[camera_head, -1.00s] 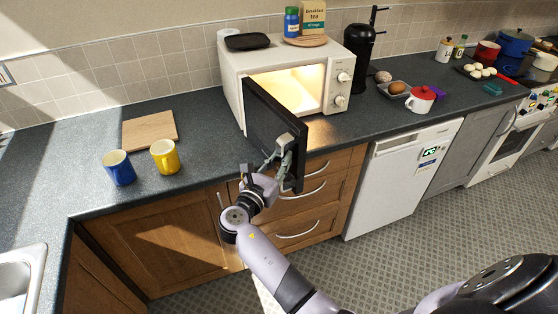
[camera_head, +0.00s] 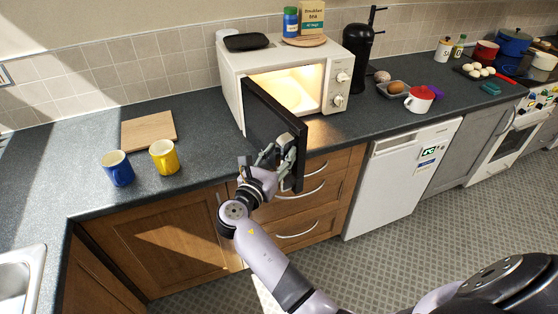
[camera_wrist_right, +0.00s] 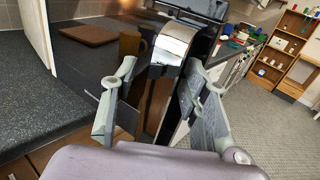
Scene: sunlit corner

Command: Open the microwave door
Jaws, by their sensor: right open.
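The white microwave (camera_head: 334,88) stands on the counter with its lit inside showing. Its dark door (camera_head: 264,115) stands wide open, swung out toward me over the counter's front edge. The pale handle (camera_head: 286,141) is at the door's free end; in the right wrist view its shiny top (camera_wrist_right: 173,45) shows between my fingers. My right gripper (camera_head: 275,156) is open at the handle, a finger on each side; the wrist view shows it (camera_wrist_right: 160,68) with gaps beside the handle. Whether a finger touches is unclear. My left gripper is not in view.
A blue mug (camera_head: 118,169) and a yellow mug (camera_head: 164,157) stand left of the door, near a wooden board (camera_head: 149,130). A black pan (camera_head: 247,41) and a blue jar (camera_head: 291,21) sit on the microwave. Drawers (camera_head: 300,207) are below the door.

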